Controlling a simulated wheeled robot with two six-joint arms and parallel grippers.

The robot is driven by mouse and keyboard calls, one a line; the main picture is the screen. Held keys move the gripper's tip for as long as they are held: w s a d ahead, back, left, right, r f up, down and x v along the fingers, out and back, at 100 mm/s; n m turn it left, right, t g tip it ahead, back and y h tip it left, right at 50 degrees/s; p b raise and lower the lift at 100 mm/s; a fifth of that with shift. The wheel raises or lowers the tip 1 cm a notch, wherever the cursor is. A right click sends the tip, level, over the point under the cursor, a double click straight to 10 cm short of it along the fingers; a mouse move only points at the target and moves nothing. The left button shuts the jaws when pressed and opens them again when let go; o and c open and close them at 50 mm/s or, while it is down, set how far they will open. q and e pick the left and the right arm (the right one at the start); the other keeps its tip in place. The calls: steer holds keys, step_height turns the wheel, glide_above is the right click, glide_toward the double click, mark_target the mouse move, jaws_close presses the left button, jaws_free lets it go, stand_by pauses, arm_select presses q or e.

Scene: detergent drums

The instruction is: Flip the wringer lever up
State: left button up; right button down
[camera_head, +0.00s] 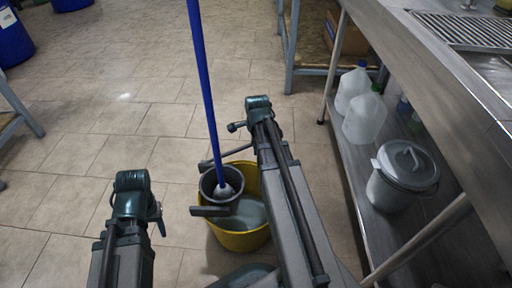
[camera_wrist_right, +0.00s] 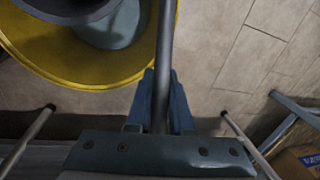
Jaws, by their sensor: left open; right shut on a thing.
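The yellow bucket (camera_head: 243,241) stands on the floor with the grey wringer (camera_head: 208,187) at its rim. The wringer lever (camera_head: 229,154) is a grey bar running from the wringer towards my right arm, which hides its far end. In the right wrist view the lever (camera_wrist_right: 165,45) runs down between the blue fingers of my right gripper (camera_wrist_right: 163,98), shut on it. In the head view the right gripper (camera_head: 237,127) is mostly hidden by its own arm. My left gripper (camera_head: 156,212) is open, left of the bucket and apart from it.
A blue mop handle (camera_head: 204,75) rises from the wringer, with the mop head (camera_head: 224,190) inside. At the right, a steel bench's lower shelf (camera_head: 352,178) holds clear jugs (camera_head: 364,117) and a lidded grey pail (camera_head: 402,180).

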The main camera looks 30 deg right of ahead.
stand_by(0.6)
steer(key=shift+g+h, duration=0.6)
steer(key=shift+h, duration=0.3)
steer(key=r+p, duration=0.1)
steer(key=w+a+r+p, duration=0.1)
steer(key=a+r+p, duration=0.1)
steer(key=r, duration=0.1)
steer(key=shift+w+p, duration=0.2)
steer(key=shift+p, duration=0.2)
steer(key=shift+w+a+r+h, duration=0.15)
steer(key=shift+a+r+h, duration=0.15)
steer(key=shift+r, duration=0.15)
